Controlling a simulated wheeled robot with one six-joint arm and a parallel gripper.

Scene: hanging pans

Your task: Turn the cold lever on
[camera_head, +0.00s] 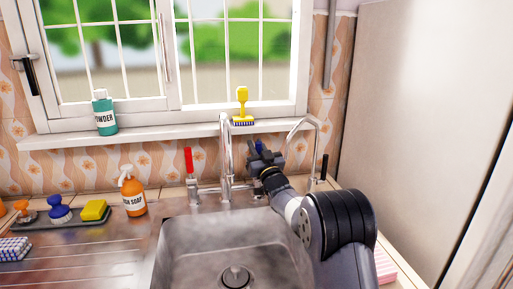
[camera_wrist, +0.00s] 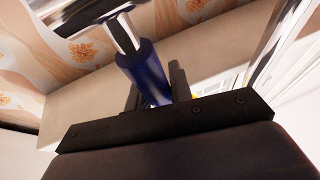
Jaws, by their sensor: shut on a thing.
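The cold lever is a blue handle (camera_wrist: 142,72) on a metal stem in the wrist view. Its lower end sits between the two dark fingers of my gripper (camera_wrist: 158,92), which is shut on it. In the head view my gripper (camera_head: 263,153) is right of the main tap spout (camera_head: 226,150), at the back of the sink. Only a small bit of the blue lever (camera_head: 258,146) shows there, the rest hidden by the fingers. The red lever (camera_head: 188,162) stands upright left of the spout.
The steel sink (camera_head: 185,262) lies in front of the taps. A second curved spout (camera_head: 314,124) with a black lever (camera_head: 324,167) is close on the right. An orange soap bottle (camera_head: 132,196) stands left. A yellow brush (camera_head: 242,103) is on the windowsill (camera_head: 75,136) above.

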